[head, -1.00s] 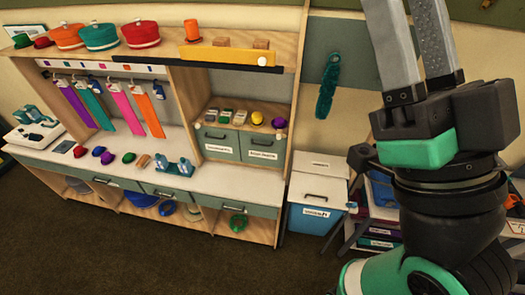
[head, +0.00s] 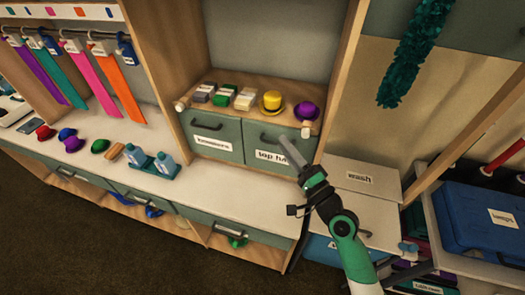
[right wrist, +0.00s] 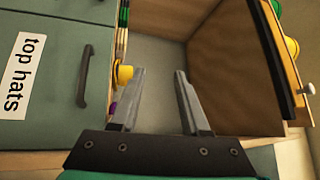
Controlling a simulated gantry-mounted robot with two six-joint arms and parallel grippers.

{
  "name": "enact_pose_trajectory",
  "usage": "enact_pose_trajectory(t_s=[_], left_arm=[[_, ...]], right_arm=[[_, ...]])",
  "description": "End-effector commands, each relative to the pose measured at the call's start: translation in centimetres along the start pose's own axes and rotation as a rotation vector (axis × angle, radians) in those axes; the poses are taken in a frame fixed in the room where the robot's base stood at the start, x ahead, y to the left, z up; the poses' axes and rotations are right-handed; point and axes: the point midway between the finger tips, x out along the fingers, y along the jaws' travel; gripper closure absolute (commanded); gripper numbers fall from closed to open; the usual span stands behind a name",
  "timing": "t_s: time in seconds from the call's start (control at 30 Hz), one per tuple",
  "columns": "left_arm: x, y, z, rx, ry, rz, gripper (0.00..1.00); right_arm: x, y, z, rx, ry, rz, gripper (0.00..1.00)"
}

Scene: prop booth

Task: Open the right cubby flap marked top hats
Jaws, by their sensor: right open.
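The top hats flap (head: 299,168) is grey-green with a white label and a dark bar handle (head: 271,138). It looks shut, below the small hat shelf on the right. In the right wrist view its label (right wrist: 16,76) reads sideways and its handle (right wrist: 84,75) stands left of my fingers. My right gripper (head: 287,151) is in front of the flap, covering part of it and the label's end. My left gripper is not in view.
A second flap (head: 230,152) adjoins on the left. A yellow hat (head: 272,103) and a purple hat (head: 306,111) sit on the shelf above. Blue bottles (head: 165,163) stand on the white counter (head: 225,198). The wash bin (head: 350,180) stands to the right.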

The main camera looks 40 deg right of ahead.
Motion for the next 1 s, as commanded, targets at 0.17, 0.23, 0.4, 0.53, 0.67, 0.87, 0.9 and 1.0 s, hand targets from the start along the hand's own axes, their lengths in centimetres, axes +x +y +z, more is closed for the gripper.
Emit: enact_pose_trajectory(t_s=[0.17, 0.23, 0.4, 0.53, 0.67, 0.87, 0.9, 1.0], left_arm=[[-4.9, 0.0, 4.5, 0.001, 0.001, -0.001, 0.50], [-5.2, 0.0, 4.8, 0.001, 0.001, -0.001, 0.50], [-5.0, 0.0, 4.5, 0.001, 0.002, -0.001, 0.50], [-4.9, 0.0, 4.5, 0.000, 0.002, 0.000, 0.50], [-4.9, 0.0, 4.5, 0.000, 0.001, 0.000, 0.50], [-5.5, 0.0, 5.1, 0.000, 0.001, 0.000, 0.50], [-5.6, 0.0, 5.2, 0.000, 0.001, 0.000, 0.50], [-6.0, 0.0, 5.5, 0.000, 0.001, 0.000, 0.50]], right_arm=[[-5.0, 11.4, -1.7, 0.011, 0.066, 0.110, 0.54], [-5.5, 12.1, -2.1, 0.010, 0.077, 0.118, 0.54], [-5.3, 11.7, -2.5, 0.006, 0.082, 0.116, 0.54], [-4.4, 11.7, -2.5, 0.005, 0.081, 0.115, 0.54], [-2.1, 11.9, -2.7, 0.005, 0.079, 0.114, 0.54], [2.4, 12.6, -3.0, 0.004, 0.080, 0.114, 0.54], [3.2, 12.7, -3.1, 0.004, 0.080, 0.113, 0.54], [4.8, 13.0, -3.2, 0.005, 0.080, 0.114, 0.54]])
